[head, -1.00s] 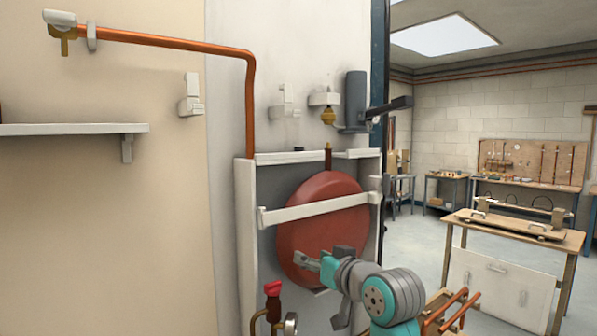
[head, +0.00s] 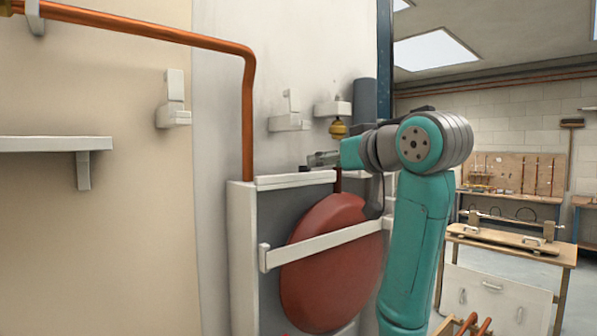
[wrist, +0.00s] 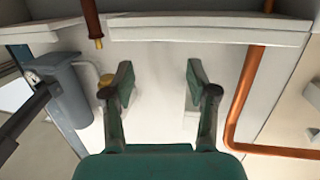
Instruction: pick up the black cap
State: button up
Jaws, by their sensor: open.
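A small dark piece (head: 305,168), probably the black cap, sits on the white top ledge of the cabinet (head: 295,179). It is partly lost near my gripper, and its shape is too small to make out. I cannot make it out in the wrist view. My gripper (head: 318,158) is close above that ledge, near the dark piece; I cannot tell the exact gap. In the wrist view my gripper (wrist: 159,75) has its two fingers well apart, with nothing between them but the pale wall behind.
A red round tank (head: 325,275) sits in the cabinet behind a white bar. A copper pipe (head: 249,120) rises left of the gripper. A brass fitting (head: 338,129) and a grey cylinder (head: 365,101) are at the right. A white shelf (head: 50,144) is far left.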

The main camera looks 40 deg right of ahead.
aim_at(306, 166)
jog(key=x, duration=0.9)
jog(key=shift+w+d+f, duration=0.2)
jog(key=shift+w, duration=0.15)
jog(key=c, duration=0.9)
jog(key=shift+s+r, duration=0.45)
jog(key=shift+r, duration=0.15)
notch_tip(306, 166, up, 6)
jog(key=shift+f, duration=0.15)
jog(key=s+d, duration=0.2)
jog(key=s, duration=1.7)
jog(key=shift+d, duration=0.25)
